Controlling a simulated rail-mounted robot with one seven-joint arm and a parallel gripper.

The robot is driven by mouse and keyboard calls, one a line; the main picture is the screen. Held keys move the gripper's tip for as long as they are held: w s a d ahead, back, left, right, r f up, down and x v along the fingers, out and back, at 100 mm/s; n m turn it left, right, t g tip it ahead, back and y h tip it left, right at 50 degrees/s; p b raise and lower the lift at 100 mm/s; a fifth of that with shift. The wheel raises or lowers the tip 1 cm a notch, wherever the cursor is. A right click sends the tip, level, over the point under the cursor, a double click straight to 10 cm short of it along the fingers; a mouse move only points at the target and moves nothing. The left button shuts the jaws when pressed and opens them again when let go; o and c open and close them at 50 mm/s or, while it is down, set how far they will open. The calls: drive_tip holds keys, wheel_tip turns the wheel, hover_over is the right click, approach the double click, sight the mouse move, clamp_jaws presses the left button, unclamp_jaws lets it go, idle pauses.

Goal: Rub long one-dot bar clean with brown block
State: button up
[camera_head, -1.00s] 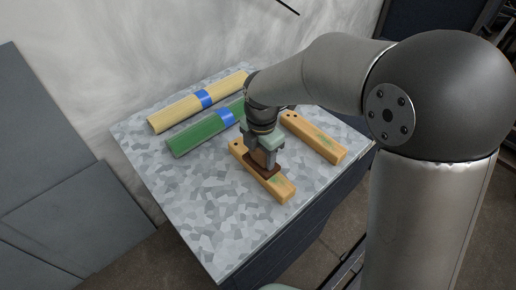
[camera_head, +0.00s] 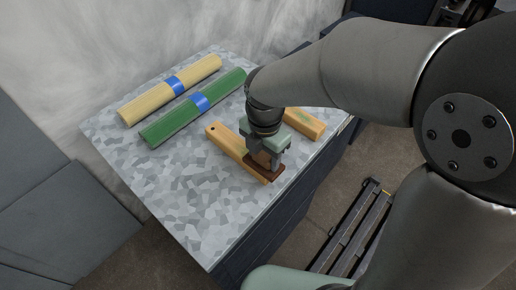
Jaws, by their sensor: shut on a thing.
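The long one-dot bar (camera_head: 226,145) is orange wood and lies on the table, one dark dot near its far left end. My gripper (camera_head: 264,159) is shut on the brown block (camera_head: 273,174), whose wide dark base is down at the bar's near right end. It looks to be touching the bar's top, though the contact line is not clear. The block and gripper cover that end, so any green marks there are hidden. A second orange bar (camera_head: 304,123) with a green mark lies to the right, partly behind my arm.
A green ribbed bundle (camera_head: 175,125) and a yellow one (camera_head: 150,104), each with a blue band, lie at the back left. The speckled table top (camera_head: 190,215) is clear at the front left. Its right edge is close to the block.

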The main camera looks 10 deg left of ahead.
drive_tip(key=shift+s+d, duration=0.35)
drive_tip(key=shift+d, duration=0.2)
drive_tip(key=shift+w+a+p, duration=0.35)
drive_tip(key=shift+w+a, duration=0.65)
drive_tip(key=shift+a, duration=0.6)
drive_tip(key=shift+w+a+p, duration=0.4)
drive_tip(key=shift+w+a, duration=0.6)
drive_tip(key=shift+a, duration=0.6)
drive_tip(key=shift+w+a+p, duration=0.35)
drive_tip(key=shift+w+a, duration=0.65)
drive_tip(key=shift+a, duration=0.6)
drive_tip(key=shift+a+r+p, duration=0.1)
drive_tip(key=shift+r+p, duration=0.2)
drive_tip(key=shift+p, duration=0.05)
wheel_tip(320, 180, up, 3)
drive_tip(key=shift+f+p, duration=0.2)
drive_tip(key=shift+p, duration=0.35)
wheel_tip(320, 180, up, 5)
drive_tip(key=p, duration=0.3)
drive_tip(key=shift+p, duration=0.35)
